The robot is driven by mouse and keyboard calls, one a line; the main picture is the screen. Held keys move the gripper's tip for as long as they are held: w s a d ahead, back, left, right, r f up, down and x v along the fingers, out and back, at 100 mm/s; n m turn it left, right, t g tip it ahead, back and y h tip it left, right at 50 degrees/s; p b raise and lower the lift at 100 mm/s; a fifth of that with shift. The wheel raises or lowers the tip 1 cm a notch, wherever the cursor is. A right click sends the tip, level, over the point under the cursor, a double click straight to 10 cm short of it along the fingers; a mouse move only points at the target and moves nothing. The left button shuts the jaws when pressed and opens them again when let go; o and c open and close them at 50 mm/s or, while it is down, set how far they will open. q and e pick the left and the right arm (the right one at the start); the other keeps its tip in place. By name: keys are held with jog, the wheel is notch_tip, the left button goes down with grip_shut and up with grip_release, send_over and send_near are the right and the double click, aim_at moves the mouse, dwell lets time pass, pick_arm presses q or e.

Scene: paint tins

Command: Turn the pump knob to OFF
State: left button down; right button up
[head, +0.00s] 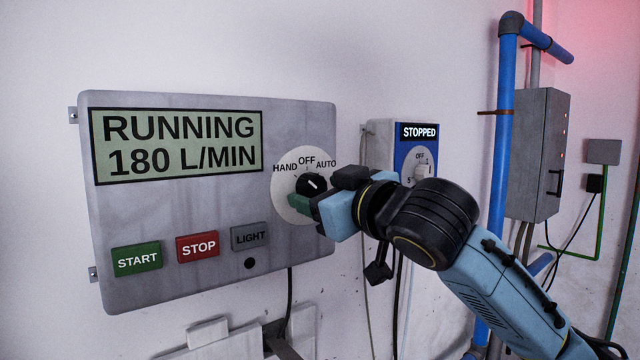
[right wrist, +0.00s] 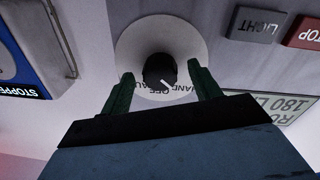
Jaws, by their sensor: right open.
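The pump knob (head: 311,185) is a black round knob on a white dial plate (head: 290,208) marked HAND, OFF and AUTO. Its white mark slants toward HAND. It also shows in the right wrist view (right wrist: 158,69), where the labels are upside down. The panel display (head: 180,143) reads RUNNING 180 L/MIN. My right gripper (head: 311,198) is open at the dial. In the wrist view its green fingers (right wrist: 160,85) stand on either side of the knob, with gaps between them and it. My left gripper is not in view.
START (head: 137,259), STOP (head: 198,246) and LIGHT (head: 250,236) buttons sit lower on the grey panel. To the right is a blue-faced box (head: 404,150) with its own knob, reading STOPPED. Blue pipes (head: 502,130) and a grey cabinet (head: 538,150) stand farther right.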

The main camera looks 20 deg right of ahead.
jog(key=shift+w+a, duration=0.15)
jog(key=shift+w, duration=0.2)
jog(key=shift+c, duration=0.2)
jog(key=c, duration=0.9)
jog(key=shift+m, duration=0.3)
jog(key=m+p, duration=0.2)
jog(key=m, duration=0.2)
jog(key=shift+m, duration=0.3)
jog(key=m, duration=0.4)
jog(key=shift+r+m, duration=0.1)
jog(key=shift+m, duration=0.2)
